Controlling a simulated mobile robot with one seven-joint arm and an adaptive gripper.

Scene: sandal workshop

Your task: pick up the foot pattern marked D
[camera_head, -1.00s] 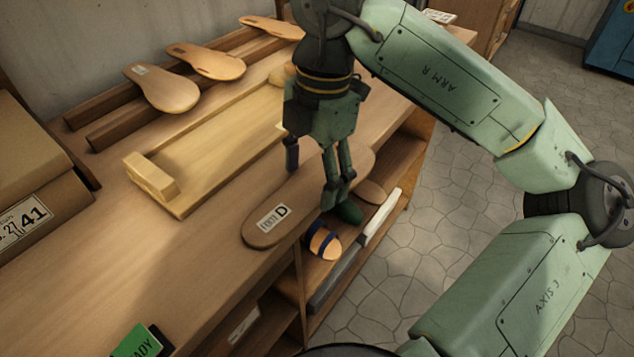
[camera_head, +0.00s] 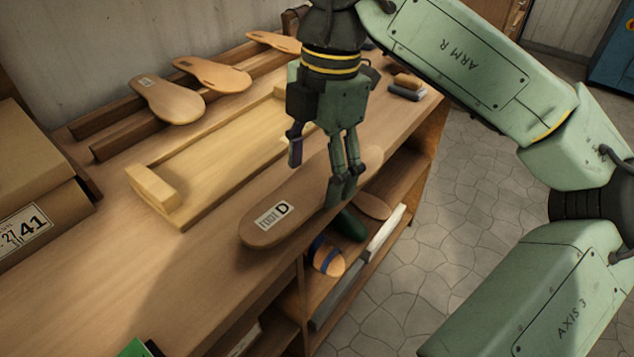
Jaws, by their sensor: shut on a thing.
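The foot pattern marked D (camera_head: 262,230) is a long brown wooden sole shape with a white label and a black D at its near-left end. It lies roughly level above the front edge of the workbench and appears slightly raised from the top. My gripper (camera_head: 318,182) points down over its right half.
A pale wooden board with an end block (camera_head: 153,187) lies behind the pattern. Other soles (camera_head: 168,100) rest on a rack at the back. A box marked 41 (camera_head: 40,190) stands left. Open shelves below the bench's front hold a sandal (camera_head: 328,258).

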